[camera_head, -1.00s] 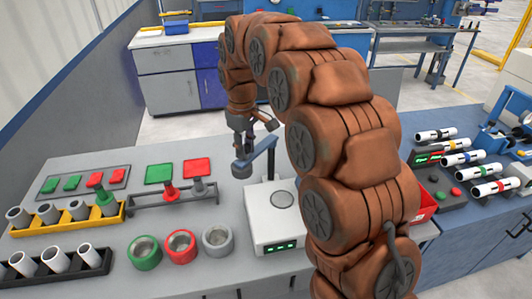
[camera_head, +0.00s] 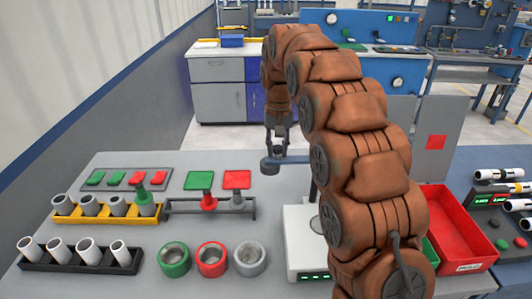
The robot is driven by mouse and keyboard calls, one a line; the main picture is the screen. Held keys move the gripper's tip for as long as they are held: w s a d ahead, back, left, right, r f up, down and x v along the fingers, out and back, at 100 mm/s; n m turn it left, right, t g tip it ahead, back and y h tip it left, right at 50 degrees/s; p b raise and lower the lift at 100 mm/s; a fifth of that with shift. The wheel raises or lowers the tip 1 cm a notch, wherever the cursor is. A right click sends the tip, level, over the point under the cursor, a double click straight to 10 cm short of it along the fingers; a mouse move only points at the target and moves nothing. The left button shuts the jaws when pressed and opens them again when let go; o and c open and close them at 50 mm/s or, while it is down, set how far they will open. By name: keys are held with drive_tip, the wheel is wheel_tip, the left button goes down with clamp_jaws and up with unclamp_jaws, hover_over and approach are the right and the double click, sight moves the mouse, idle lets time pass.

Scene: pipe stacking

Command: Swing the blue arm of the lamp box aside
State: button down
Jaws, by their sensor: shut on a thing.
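The white lamp box (camera_head: 298,238) stands on the grey table, partly hidden by my arm, with green lit digits on its front. Its blue arm (camera_head: 296,159) runs nearly level to the left from an upright post behind the box. A dark round head (camera_head: 269,167) sits at the arm's left end, out beyond the box's back left. My gripper (camera_head: 278,150) points down and is shut on the blue arm near that head. The exact finger contact is small and hard to make out.
Green, red and grey rings (camera_head: 211,259) lie left of the box. A red bin (camera_head: 462,268) is at right.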

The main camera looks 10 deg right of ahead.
drive_tip(key=shift+w, duration=0.2)
idle(0.3)
drive_tip(key=c, duration=0.9)
unclamp_jaws()
drive_tip(key=shift+r, duration=0.1)
drive_tip(key=shift+r, duration=3.65)
drive_tip(key=shift+s, duration=0.1)
